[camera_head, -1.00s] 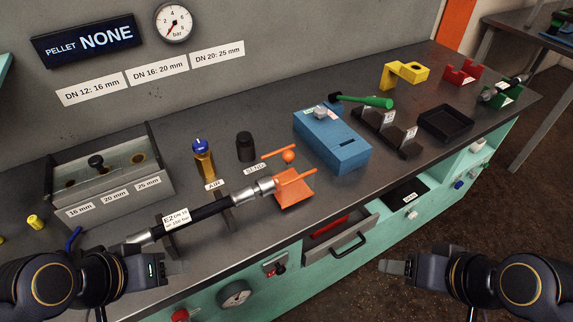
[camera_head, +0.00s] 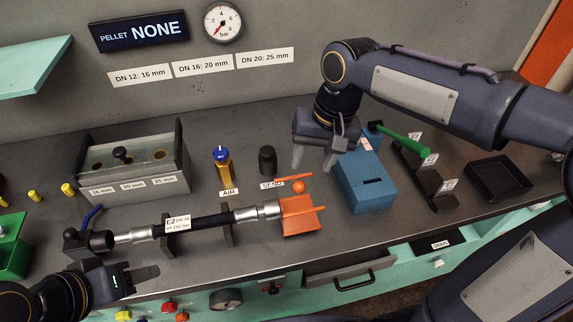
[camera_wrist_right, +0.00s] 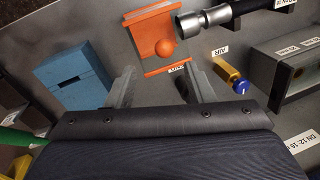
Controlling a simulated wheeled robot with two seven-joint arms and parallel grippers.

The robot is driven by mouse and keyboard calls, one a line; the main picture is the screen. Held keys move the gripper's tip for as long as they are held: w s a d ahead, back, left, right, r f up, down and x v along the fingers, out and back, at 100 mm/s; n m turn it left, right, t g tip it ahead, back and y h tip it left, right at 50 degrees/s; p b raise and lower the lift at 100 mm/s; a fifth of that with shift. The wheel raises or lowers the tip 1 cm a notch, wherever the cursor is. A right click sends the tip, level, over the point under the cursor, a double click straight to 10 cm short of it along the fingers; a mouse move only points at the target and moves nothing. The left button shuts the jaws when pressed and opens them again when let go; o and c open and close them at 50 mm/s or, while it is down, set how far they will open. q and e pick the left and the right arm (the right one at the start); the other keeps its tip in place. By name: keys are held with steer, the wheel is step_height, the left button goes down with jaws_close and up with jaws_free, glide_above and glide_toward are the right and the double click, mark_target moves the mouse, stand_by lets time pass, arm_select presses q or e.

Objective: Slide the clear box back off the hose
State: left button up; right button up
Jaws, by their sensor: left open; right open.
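The black hose (camera_head: 207,221) with silver end fittings lies across dark stands on the bench, with an "E2" label. Its right fitting reaches into an orange piece (camera_head: 301,222) with two orange bars and an orange ball knob (camera_head: 298,187). This is likely the clear box; I cannot make out its clear walls for certain. The orange piece shows in the right wrist view (camera_wrist_right: 150,27) too. My right gripper (camera_head: 314,160) is open and empty, above and behind the ball knob, apart from it. My left gripper (camera_head: 140,278) is open and empty near the front edge, below the hose's left end.
A blue slotted box (camera_head: 368,182) stands just right of the orange piece. A black cylinder (camera_head: 267,160) and a yellow, blue-capped AIR valve (camera_head: 222,170) stand behind the hose. A clear-fronted pellet rack (camera_head: 135,165) is at left. A drawer (camera_head: 350,277) juts out in front.

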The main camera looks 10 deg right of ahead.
mark_target(301, 183)
steer(key=f, duration=0.2)
steer(key=a+f, duration=0.1)
steer(key=f, duration=0.2)
steer(key=a+f, duration=0.1)
steer(key=f, duration=0.1)
steer(key=shift+w+f, duration=0.3)
steer(key=shift+w, duration=0.05)
jaws_close()
